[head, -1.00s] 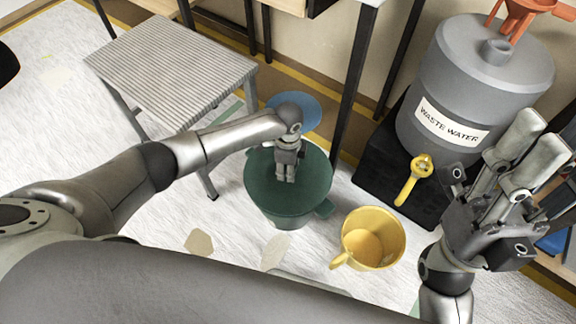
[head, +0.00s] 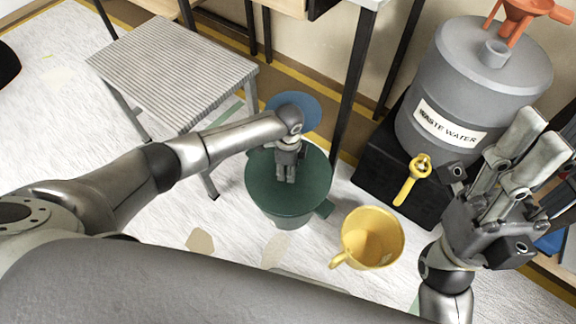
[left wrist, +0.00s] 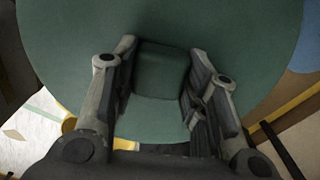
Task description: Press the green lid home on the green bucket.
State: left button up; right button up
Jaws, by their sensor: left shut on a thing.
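The green lid (head: 268,192) lies level across the top of the green bucket (head: 287,221), whose side shows below its rim. Whether the lid is fully seated all round I cannot tell. My left gripper (head: 286,178) points down at the lid's middle, shut on its square green knob. In the left wrist view the knob (left wrist: 162,70) sits between the two fingers (left wrist: 160,100), with the round lid (left wrist: 220,25) spread around it. My right gripper (head: 531,150) is raised at the right, its two fingers apart and empty, away from the bucket.
A yellow jug (head: 371,238) stands right of the bucket. A grey waste water drum (head: 465,85) with a yellow tap (head: 412,180) sits on a black stand (head: 375,170). A ribbed metal stool (head: 170,65) is at the left. A blue disc (head: 305,108) lies behind the bucket.

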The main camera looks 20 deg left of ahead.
pick_arm(q)
jog(key=shift+f+b, duration=0.75)
jog(key=shift+f, duration=0.4)
jog(key=o, duration=1.2)
jog(key=shift+c, duration=0.2)
notch_tip(320, 180, up, 12)
jog(key=shift+r, duration=0.1)
